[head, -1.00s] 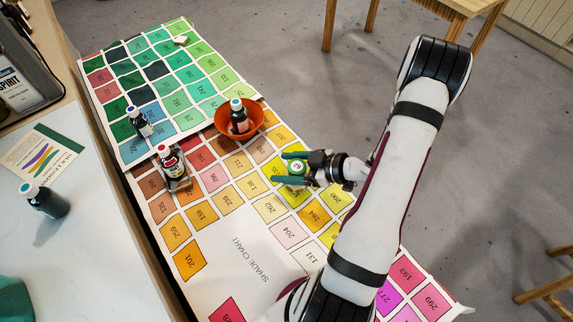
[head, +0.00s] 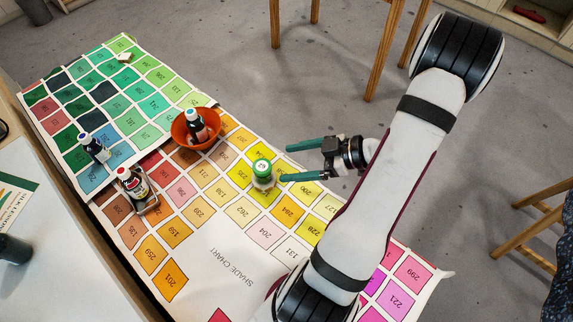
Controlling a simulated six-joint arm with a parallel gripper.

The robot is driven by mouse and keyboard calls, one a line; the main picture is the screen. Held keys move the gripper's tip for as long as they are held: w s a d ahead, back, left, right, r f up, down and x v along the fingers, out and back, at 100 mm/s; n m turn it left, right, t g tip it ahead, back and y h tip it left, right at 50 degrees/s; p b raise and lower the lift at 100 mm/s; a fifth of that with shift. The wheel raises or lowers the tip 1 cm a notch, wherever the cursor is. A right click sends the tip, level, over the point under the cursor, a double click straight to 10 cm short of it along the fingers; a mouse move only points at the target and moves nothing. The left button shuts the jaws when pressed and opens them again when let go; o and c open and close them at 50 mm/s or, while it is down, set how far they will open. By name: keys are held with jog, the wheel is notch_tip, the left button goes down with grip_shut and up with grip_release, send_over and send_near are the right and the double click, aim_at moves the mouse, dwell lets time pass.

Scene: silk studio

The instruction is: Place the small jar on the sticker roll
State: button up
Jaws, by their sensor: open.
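The small jar (head: 262,168) has a green lid with a pale top. It stands upright on the yellow squares of the shade chart in the head view. My gripper (head: 303,161) is open and empty, to the right of the jar. Its two green fingers point left toward the jar, and the lower fingertip is close to it. I see no other clear sticker roll.
An orange bowl (head: 181,132) holding a bottle (head: 196,125) is up-left of the jar. The chart (head: 215,237) is bare at lower centre.

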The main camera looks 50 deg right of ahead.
jog(key=w+d+r+m+g+h, duration=0.3)
jog(key=w+d+r+m+h, duration=0.25)
jog(key=w+r+h, duration=0.4)
jog(key=s+a+r+m+g+y, duration=0.1)
jog(key=s+a+m+g, duration=0.1)
jog(key=s+a, duration=0.4)
jog(key=s+a+r+m+g+y, duration=0.1)
jog(key=s+a, duration=0.5)
jog(key=a, duration=0.8)
jog(key=s+a+r+m+g+y, duration=0.1)
jog(key=s+a+m+g+y, duration=0.2)
jog(key=s+a, duration=0.3)
jog(key=a+g, duration=0.1)
jog(key=a, duration=0.3)
jog(key=shift+g, duration=0.3)
jog(key=shift+s+m, duration=0.1)
jog(key=shift+m, duration=0.15)
